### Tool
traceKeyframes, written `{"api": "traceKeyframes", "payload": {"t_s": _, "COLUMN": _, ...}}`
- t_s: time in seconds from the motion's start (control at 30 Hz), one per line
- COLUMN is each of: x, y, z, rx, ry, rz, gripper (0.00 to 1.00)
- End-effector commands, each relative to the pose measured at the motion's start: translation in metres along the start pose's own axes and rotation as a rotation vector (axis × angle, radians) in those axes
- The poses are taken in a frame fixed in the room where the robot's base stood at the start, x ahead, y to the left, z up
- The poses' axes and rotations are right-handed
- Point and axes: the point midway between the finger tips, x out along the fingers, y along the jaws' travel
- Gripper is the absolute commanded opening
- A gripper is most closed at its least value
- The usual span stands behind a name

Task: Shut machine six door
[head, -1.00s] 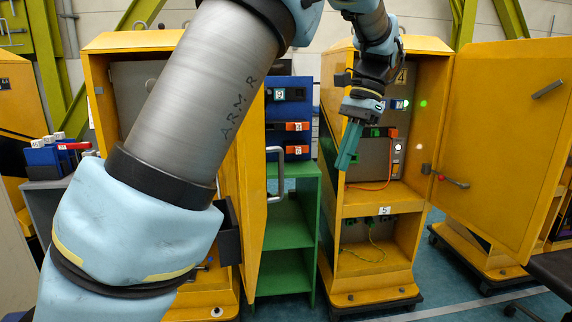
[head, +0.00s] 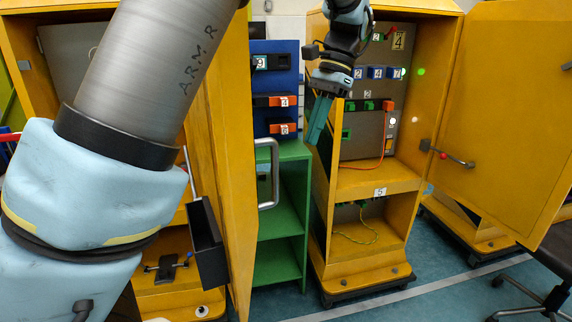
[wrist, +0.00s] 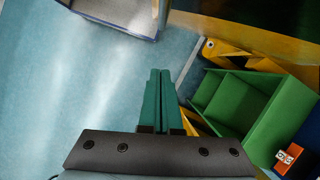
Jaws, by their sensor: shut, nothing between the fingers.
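Two yellow cabinets stand with doors open. The left cabinet's door (head: 228,150) stands edge-on to me, with a silver handle (head: 267,172). The right cabinet (head: 375,262), marked 4 and 5, has its door (head: 500,120) swung out to the right. I cannot read a 6 on either cabinet, so I cannot tell which is machine six. My gripper (head: 315,143) is shut and empty, in front of the right cabinet's left side and right of the silver handle. In the wrist view its green fingers (wrist: 160,75) lie together, touching nothing visible.
A green shelf (head: 283,215) with a blue panel (head: 275,85) above it stands between the cabinets. A black bin (head: 207,245) sits by the left door's inner side. A dark chair (head: 555,270) is at lower right. Blue floor (head: 400,300) shows in front of the right cabinet.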

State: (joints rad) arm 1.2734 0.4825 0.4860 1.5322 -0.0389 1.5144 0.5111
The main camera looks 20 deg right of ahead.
Motion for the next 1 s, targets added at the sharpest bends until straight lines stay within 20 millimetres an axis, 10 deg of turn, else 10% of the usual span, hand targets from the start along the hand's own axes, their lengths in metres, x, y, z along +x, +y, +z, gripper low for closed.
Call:
{"api": "traceKeyframes", "payload": {"t_s": 0.37, "x": 0.074, "y": 0.0, "z": 0.003, "rx": -0.002, "ry": -0.003, "rz": 0.0, "gripper": 0.0}}
{"api": "traceKeyframes", "payload": {"t_s": 1.0, "x": 0.087, "y": 0.0, "z": 0.037, "rx": -0.001, "ry": 0.0, "rz": 0.0, "gripper": 0.0}}
